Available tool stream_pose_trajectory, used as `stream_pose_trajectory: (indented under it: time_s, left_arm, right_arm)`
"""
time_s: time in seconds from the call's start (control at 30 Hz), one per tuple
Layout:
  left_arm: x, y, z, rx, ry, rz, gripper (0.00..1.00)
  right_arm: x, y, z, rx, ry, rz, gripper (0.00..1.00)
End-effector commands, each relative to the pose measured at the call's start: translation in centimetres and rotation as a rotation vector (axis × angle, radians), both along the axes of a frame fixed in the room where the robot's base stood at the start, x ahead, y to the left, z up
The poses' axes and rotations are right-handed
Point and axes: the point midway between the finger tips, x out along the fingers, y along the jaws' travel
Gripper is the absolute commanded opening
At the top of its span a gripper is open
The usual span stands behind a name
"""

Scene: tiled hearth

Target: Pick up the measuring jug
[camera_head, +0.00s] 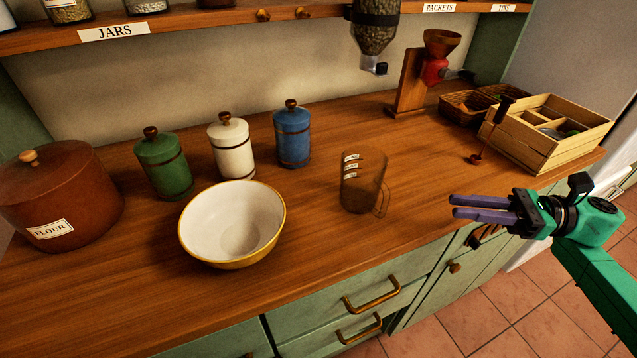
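The measuring jug (359,186) is clear, brownish see-through, with white labels on its left side and a handle at its lower right. It stands upright on the wooden worktop (300,235), right of the bowl. My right gripper (453,206) is to the right of the jug, near the worktop's front edge. Its two purple fingers point left towards the jug and are apart, with nothing between them. It does not touch the jug. My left gripper is not in view.
A cream bowl (233,222) with a yellow rim stands left of the jug. Green (164,165), white (232,147) and blue (292,136) canisters stand behind. A brown flour crock (62,195) is far left. A wooden crate (545,150) and a grinder (408,85) are back right.

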Motion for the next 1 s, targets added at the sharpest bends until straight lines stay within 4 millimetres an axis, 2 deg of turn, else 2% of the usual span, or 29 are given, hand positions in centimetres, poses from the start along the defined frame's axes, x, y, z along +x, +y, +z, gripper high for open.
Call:
stream_pose_trajectory:
  time_s: [0.1,0.17,0.4,0.57,0.73,0.83,1.0]
  left_arm:
    - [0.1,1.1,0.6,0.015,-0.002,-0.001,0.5]
    - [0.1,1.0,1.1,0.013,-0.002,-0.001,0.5]
    - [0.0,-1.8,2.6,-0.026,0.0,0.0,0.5]
    - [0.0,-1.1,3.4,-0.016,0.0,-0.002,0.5]
    - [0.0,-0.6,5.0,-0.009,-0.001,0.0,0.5]
    - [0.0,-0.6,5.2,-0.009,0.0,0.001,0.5]
    - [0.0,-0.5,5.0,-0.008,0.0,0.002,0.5]
  right_arm:
    - [0.2,0.9,0.2,0.0,0.0,0.001,0.22]
    - [0.4,2.1,0.4,0.001,0.0,0.003,0.22]
    - [1.6,8.0,0.3,0.004,0.0,0.0,0.22]
    - [1.9,10.0,0.2,0.004,0.0,-0.002,0.22]
    - [2.5,13.2,0.1,0.005,0.001,-0.003,0.22]
    - [2.7,14.2,-0.2,0.002,0.002,-0.004,0.22]
    - [2.7,14.3,-0.5,0.002,0.003,-0.004,0.22]
